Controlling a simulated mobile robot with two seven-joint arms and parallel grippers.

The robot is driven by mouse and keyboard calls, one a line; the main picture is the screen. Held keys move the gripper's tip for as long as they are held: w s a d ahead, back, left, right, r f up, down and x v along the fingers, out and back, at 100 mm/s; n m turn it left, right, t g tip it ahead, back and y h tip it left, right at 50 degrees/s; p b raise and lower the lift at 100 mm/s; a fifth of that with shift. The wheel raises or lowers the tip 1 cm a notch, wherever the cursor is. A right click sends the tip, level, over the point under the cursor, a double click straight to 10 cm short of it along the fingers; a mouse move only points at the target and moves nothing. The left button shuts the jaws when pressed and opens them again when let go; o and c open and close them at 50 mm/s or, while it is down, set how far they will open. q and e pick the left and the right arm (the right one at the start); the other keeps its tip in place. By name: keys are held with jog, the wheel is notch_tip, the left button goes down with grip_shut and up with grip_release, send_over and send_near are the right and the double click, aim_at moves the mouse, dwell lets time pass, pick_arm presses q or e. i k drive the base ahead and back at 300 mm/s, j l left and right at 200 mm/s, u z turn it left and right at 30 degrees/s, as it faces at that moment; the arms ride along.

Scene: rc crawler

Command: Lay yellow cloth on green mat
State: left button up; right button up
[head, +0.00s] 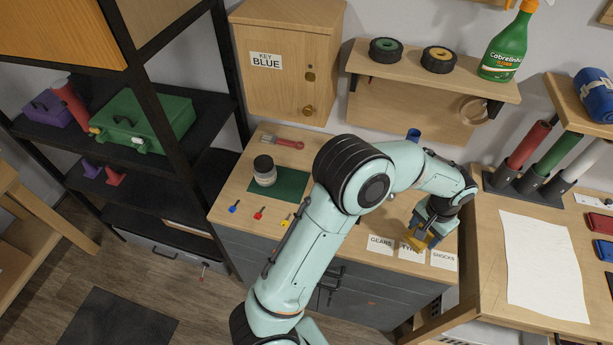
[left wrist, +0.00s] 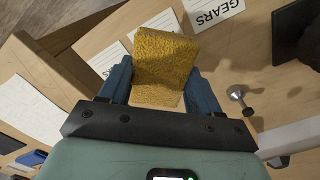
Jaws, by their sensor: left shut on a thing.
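The yellow cloth (left wrist: 163,62) is a rough, folded-looking block between the two blue fingers of my left gripper (left wrist: 160,88) in the left wrist view. In the head view the left gripper (head: 428,226) is shut on the cloth (head: 414,243) at the right part of the cabinet bench, by the label cards. I cannot tell whether the cloth touches the bench. The green mat (head: 293,182) lies on the left part of the bench, away from the gripper. A glass jar with a dark lid (head: 265,172) covers its left part. My right gripper is not in view.
A red-handled brush (head: 287,143) lies behind the mat. Several small coloured keys or drivers (head: 259,213) lie in front. Label cards (head: 380,244) line the bench front. Tubes in a dark rack (head: 525,188) stand right. My arm hides the middle of the bench.

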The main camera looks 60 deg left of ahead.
aim_at(292, 185)
jog(key=k+j, duration=0.6)
jog(key=i+j, duration=0.1)
jog(key=j, duration=0.4)
jog(key=i, duration=0.05)
